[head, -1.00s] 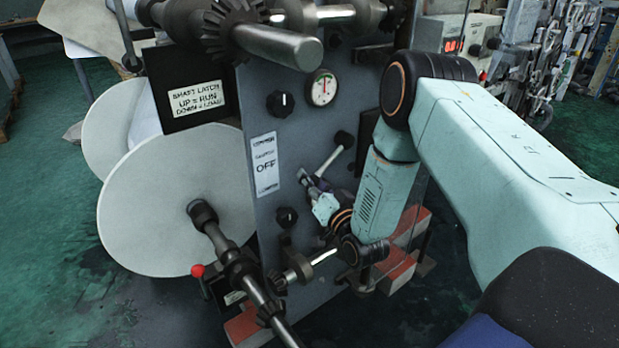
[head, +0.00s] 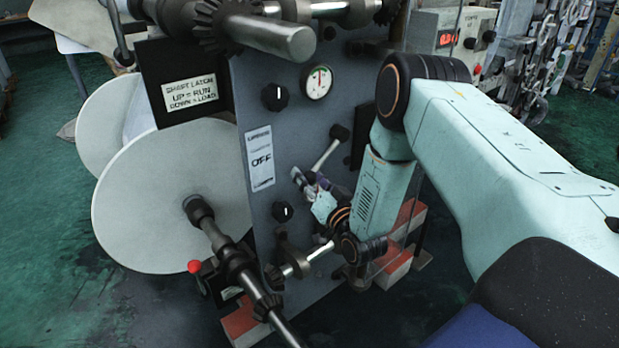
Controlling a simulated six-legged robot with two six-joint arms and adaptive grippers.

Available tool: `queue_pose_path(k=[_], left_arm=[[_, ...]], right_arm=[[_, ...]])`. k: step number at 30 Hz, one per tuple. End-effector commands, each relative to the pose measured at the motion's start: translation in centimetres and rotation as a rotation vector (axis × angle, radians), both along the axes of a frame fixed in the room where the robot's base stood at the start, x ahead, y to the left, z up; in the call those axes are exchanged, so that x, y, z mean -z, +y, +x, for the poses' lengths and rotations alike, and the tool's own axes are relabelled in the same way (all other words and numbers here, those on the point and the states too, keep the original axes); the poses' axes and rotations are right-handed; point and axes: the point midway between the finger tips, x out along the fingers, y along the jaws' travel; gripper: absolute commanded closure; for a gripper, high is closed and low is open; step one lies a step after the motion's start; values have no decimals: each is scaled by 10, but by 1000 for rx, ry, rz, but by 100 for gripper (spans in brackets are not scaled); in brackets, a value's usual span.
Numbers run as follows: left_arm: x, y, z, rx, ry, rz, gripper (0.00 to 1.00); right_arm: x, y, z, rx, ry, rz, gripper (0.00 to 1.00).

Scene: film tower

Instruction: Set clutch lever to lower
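The clutch lever (head: 327,151) is a pale metal rod on the grey machine panel (head: 300,125). It slants from a dark round hub or knob at upper right down to the lower left. A white plate (head: 260,158) to its left reads OFF in the middle, with smaller words above and below that are hard to read. My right gripper (head: 302,181) is at the lower left end of the rod, close to the panel. It is small and partly hidden by its own wrist, and I cannot tell whether its fingers hold the rod. My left gripper is out of view.
Two black knobs (head: 274,97) (head: 282,211) and a round gauge (head: 317,82) are on the panel. A shaft latch sign (head: 190,94), large pale discs (head: 165,195) and a red-tipped lever (head: 194,266) lie left. A thick shaft (head: 270,38) juts out above. A lower shaft (head: 230,252) projects forward.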

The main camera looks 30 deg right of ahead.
Motion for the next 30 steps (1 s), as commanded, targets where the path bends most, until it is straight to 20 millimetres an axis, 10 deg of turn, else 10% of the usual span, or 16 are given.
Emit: queue_pose_path(k=[11,30], left_arm=[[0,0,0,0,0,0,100],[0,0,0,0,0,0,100]], right_arm=[[0,0,-4,0,-2,1,45],[10,10,-111,1,0,0,45]])
